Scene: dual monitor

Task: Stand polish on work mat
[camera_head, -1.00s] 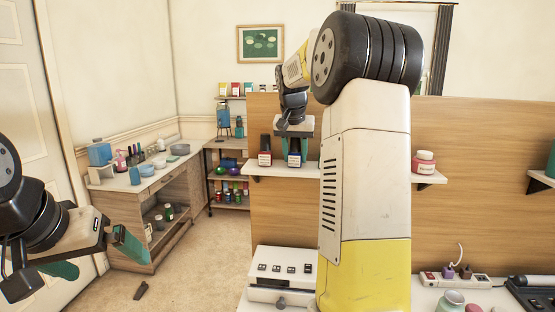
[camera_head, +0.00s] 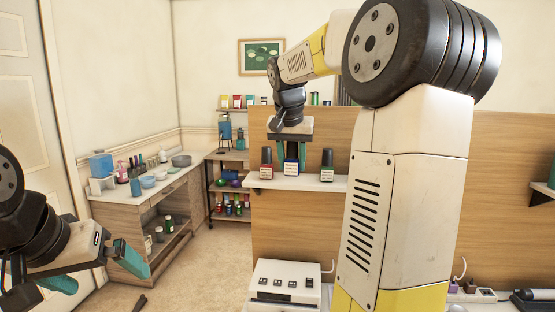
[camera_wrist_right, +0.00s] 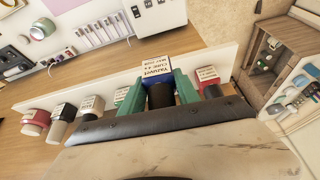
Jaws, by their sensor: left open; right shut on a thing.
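My right gripper (camera_head: 291,152) is shut on a blue polish bottle (camera_head: 291,168) with a dark cap, which is upright at the wall shelf (camera_head: 327,184). In the right wrist view, my green fingers (camera_wrist_right: 160,92) flank the cap, and the blue bottle's label (camera_wrist_right: 163,72) shows. I cannot tell whether its base touches the shelf. A red polish bottle (camera_head: 266,170) stands left of it and a green one (camera_head: 327,172) right of it. My left gripper (camera_head: 97,270) is open and empty at the lower left. I cannot make out the work mat.
More bottles (camera_wrist_right: 36,122) line the shelf in the right wrist view. A wooden side desk (camera_head: 160,200) with bowls and bottles is at the left. My right arm hides much of the right side.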

